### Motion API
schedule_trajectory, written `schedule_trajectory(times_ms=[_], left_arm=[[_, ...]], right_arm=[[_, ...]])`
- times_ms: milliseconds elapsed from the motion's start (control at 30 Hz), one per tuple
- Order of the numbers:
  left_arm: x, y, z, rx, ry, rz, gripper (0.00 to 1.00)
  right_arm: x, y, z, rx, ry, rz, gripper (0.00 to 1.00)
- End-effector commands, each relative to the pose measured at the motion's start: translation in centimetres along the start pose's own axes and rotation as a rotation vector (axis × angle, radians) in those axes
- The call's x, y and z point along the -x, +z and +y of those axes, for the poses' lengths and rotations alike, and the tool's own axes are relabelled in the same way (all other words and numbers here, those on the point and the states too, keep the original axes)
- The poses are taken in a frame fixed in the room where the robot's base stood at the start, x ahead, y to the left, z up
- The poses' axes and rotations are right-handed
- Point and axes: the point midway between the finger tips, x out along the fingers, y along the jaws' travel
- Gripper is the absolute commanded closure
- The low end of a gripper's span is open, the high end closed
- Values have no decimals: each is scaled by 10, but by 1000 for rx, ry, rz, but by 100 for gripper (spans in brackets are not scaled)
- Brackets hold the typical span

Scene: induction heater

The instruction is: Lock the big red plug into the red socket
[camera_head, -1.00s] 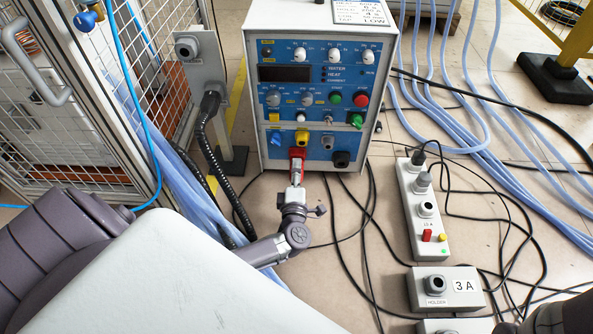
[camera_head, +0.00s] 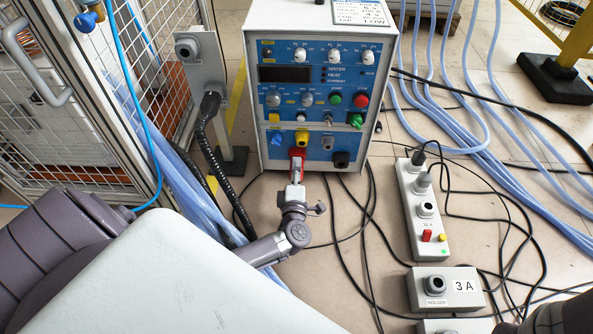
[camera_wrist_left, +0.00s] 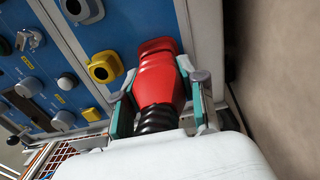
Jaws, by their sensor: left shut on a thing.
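The big red plug (camera_wrist_left: 158,80) sits between the fingers of my left gripper (camera_wrist_left: 160,112) in the left wrist view, with its black ribbed cable end towards my wrist. My left gripper (camera_head: 297,178) is shut on it in front of the heater's lower panel. In the head view a little red of the plug (camera_head: 298,154) shows above the fingers. The plug's far end is at the blue panel, where the red socket would be hidden behind it. I cannot tell how deep the plug sits or whether it is locked. My right gripper is not clearly visible.
The heater (camera_head: 315,80) has knobs and a yellow socket (camera_head: 301,139) beside the plug. A grey post with a socket box (camera_head: 198,62) stands at the left by a mesh cage. A power strip (camera_head: 423,212) and a 3 A box (camera_head: 445,288) lie on the right among loose cables.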

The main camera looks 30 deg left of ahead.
Motion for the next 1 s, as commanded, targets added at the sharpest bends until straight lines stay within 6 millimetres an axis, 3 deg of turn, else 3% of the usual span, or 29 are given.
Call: schedule_trajectory(times_ms=[567,1000], left_arm=[[-7,1,2,-6,1,0,100],[-7,1,1,-141,0,0,100]], right_arm=[[-1,0,0,0,0,0,60],[-14,5,3,0,0,0,60]])
